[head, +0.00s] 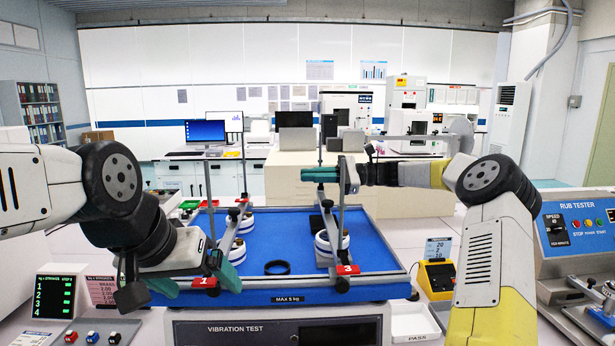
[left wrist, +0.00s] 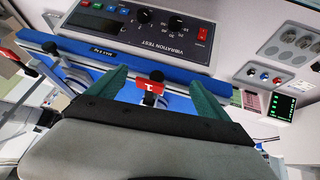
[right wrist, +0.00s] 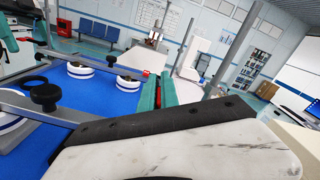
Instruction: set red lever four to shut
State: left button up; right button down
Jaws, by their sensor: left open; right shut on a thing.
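The red levers stand on clamps on the blue vibration table (head: 300,297). Red lever one (head: 205,282) is at the front left, and lever three (head: 348,269) is at the front right. Another red lever (head: 236,212) is at the back left. My right gripper (head: 337,174) is at the back right clamp. In the right wrist view its green fingers are shut on a red lever (right wrist: 169,90), whose number is not readable; the head view hides it. My left gripper (head: 196,281) is open, its fingers either side of lever one (left wrist: 152,86), without visibly gripping it.
White ringed weights (head: 326,243) sit under the clamp bars, between upright posts. A loose black ring (head: 277,267) lies on the blue top. A white PASS tray (head: 412,322) and a yellow box (head: 438,275) stand to the right.

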jog(key=shift+s, duration=0.1)
jog(key=shift+s+f+n, duration=0.35)
jog(key=shift+f+n, duration=0.05)
jog(key=shift+n, duration=0.75)
jog(key=shift+s+f+n, duration=0.3)
jog(key=shift+f+n, duration=0.1)
jog(key=shift+n, duration=0.7)
jog(key=shift+s+f+n, duration=0.35)
jog(key=shift+f+n, duration=0.05)
jog(key=shift+n, duration=0.75)
jog(key=c, duration=1.6)
grip_release()
